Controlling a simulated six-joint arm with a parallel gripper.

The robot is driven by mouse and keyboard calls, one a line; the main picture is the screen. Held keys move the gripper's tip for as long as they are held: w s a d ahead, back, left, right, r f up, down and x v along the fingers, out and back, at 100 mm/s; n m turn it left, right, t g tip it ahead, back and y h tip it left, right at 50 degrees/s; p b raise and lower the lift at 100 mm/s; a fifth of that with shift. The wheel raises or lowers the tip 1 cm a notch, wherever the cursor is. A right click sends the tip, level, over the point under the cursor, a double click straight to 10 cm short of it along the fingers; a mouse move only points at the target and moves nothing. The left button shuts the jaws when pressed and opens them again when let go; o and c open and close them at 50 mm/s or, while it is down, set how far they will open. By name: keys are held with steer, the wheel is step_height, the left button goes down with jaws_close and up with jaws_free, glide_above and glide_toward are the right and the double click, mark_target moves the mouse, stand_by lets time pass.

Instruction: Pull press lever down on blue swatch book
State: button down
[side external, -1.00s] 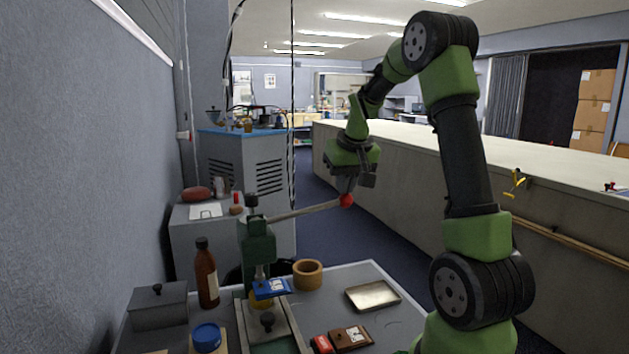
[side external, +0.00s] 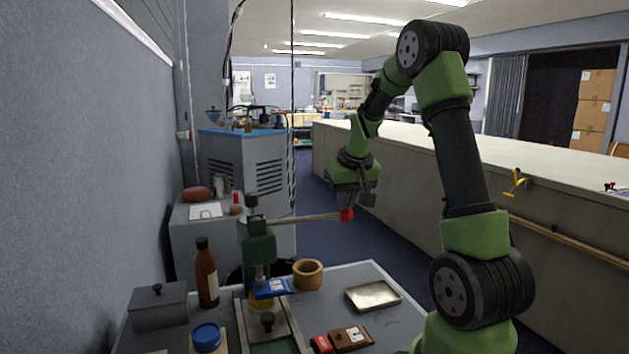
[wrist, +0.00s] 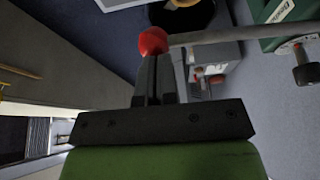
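The green lever press (side external: 258,248) stands on the near table. Its grey lever (side external: 305,218) reaches right, close to level, and ends in a red ball knob (side external: 347,215). The blue swatch book (side external: 272,288), with a white label, lies under the press head on a yellowish piece. My gripper (side external: 350,205) is just above the knob, pointing down. In the wrist view, my gripper's fingers (wrist: 154,58) are together and their tips meet the red knob (wrist: 153,41), which sits at the tips rather than between the fingers. Part of the knob is hidden by the fingers.
A brown bottle (side external: 206,272) and grey lidded box (side external: 158,305) stand left of the press. A blue round lid (side external: 207,335) is in front. Space under the lever's end is clear.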

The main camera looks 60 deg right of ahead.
steer(key=shift+f, duration=0.1)
steer(key=shift+w+a+f, duration=0.1)
steer(key=shift+a+f, duration=0.05)
steer(key=shift+f, duration=1.1)
steer(key=shift+r, duration=0.15)
step_height(320, 180, up, 14)
steer(key=w+a, duration=0.1)
steer(key=shift+w+a+r, duration=0.15)
steer(key=shift+r, duration=0.1)
stand_by(0.6)
